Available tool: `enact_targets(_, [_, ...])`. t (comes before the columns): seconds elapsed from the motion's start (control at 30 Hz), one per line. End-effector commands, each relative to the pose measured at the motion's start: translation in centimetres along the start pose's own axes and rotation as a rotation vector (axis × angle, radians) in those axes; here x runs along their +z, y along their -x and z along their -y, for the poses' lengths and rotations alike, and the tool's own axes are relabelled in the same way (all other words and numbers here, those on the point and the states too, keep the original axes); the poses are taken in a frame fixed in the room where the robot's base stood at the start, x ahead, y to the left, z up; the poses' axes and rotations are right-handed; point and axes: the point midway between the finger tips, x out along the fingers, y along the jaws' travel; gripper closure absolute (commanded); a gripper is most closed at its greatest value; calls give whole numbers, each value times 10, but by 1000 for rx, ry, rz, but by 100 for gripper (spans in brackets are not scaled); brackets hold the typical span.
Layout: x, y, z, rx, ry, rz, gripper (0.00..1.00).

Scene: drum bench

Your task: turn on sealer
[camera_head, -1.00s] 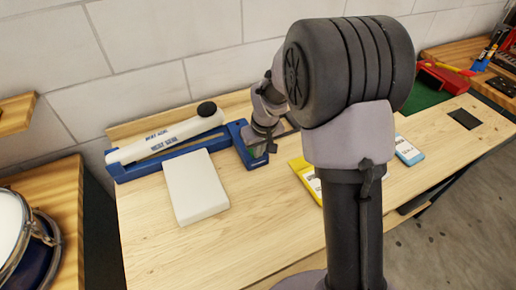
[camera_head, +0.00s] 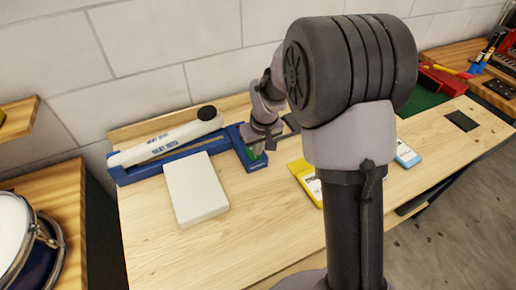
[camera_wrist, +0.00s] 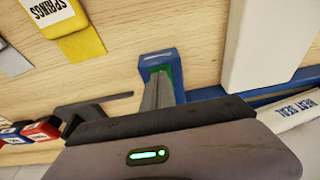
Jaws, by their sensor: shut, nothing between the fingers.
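The heat sealer (camera_head: 165,147) lies along the wall at the back left of the bench, with a blue base, a white lettered arm and a black round knob. The arm lies low along the base. At its right end is a blue block with a green face (camera_head: 256,154); this end also shows in the wrist view (camera_wrist: 158,58). My gripper (camera_head: 260,150) is shut and empty, pointing down at the green face. In the wrist view the closed fingers (camera_wrist: 160,84) overlap the green area. I cannot tell whether they touch it. The fingers hide part of the face.
A white block (camera_head: 195,190) lies just in front of the sealer. A yellow packet (camera_head: 306,182) and a blue-and-white packet (camera_head: 406,155) lie to the right. A drum (camera_head: 25,235) stands at the left. The bench's front left is clear.

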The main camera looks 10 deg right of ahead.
Motion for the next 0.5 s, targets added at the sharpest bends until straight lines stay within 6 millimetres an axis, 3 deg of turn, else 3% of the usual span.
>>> enact_targets(0.17, [-13, 46, 4, 0, -1, -2, 100])
enact_targets(0.5, [9, 114, 3, 0, -2, -2, 100])
